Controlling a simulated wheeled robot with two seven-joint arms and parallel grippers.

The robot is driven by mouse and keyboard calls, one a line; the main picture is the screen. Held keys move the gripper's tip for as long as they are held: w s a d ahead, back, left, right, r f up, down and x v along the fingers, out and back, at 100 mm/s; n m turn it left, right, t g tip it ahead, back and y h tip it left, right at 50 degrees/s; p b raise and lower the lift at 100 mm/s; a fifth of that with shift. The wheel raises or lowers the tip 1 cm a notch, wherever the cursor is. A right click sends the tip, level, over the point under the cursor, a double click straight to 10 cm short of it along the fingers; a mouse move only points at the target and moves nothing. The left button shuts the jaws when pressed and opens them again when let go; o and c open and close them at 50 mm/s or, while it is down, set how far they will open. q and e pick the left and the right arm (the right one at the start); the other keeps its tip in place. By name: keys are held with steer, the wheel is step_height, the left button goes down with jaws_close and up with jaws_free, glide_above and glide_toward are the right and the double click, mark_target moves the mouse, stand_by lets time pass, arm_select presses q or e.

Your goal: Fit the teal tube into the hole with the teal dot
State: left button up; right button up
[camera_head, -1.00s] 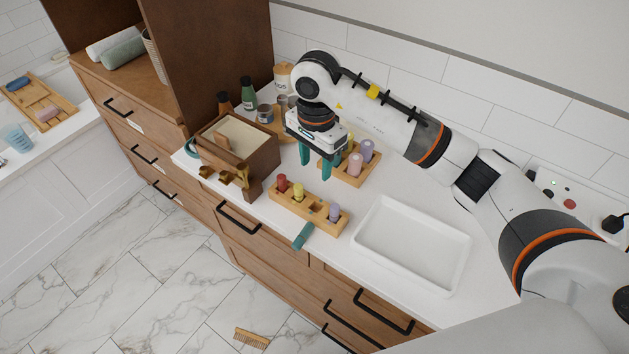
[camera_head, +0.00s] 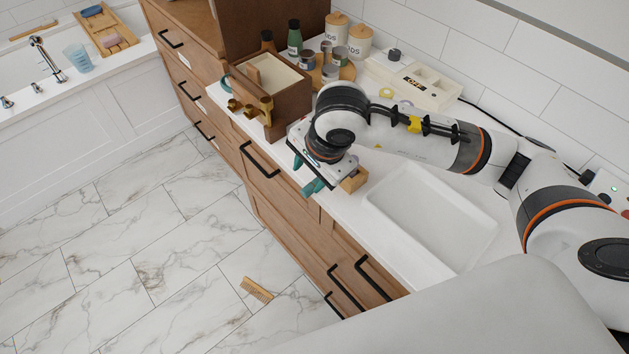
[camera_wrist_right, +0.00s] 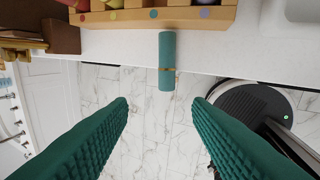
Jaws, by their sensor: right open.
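The teal tube (camera_wrist_right: 167,60) lies on the white counter in the right wrist view, its near end sticking out past the counter's front edge. A thin gold band rings it. The wooden rack (camera_wrist_right: 180,21) is just beyond it, with red, yellow, teal and lavender dots along its front; the teal dot (camera_wrist_right: 153,14) is beyond the tube's far end. My right gripper (camera_wrist_right: 160,101) is open and empty, its teal fingers to either side of the tube's line and short of it. In the head view my right gripper (camera_head: 306,174) hides most of the rack (camera_head: 355,180).
A white basin (camera_head: 430,215) is right of the rack. A wooden box (camera_head: 275,95) with gold hooks stands to the left. Jars on a round tray (camera_head: 345,72) and a pale switch box (camera_head: 415,82) are behind. A comb (camera_head: 257,289) lies on the floor.

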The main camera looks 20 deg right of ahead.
mark_target(308, 190)
steer(key=x, duration=0.2)
steer(key=p+x, duration=0.1)
steer(key=x, duration=0.1)
steer(key=d+x, duration=0.1)
steer(key=x, duration=0.1)
steer(key=shift+s+f+p, duration=0.1)
steer(key=shift+f+p, duration=0.25)
steer(key=shift+f, duration=0.4)
arm_select(q)
steer(key=shift+s+d+r, duration=0.1)
steer(key=shift+s+r, duration=0.2)
steer(key=shift+r, duration=0.2)
steer(key=shift+s+d+r, duration=0.1)
steer(key=shift+s+r, duration=0.15)
steer(key=shift+r, duration=0.2)
arm_select(e)
steer(key=shift+c, duration=0.4)
arm_select(q)
steer(key=shift+w+a, duration=0.1)
steer(key=shift+w, duration=0.05)
arm_select(e)
jaws_close()
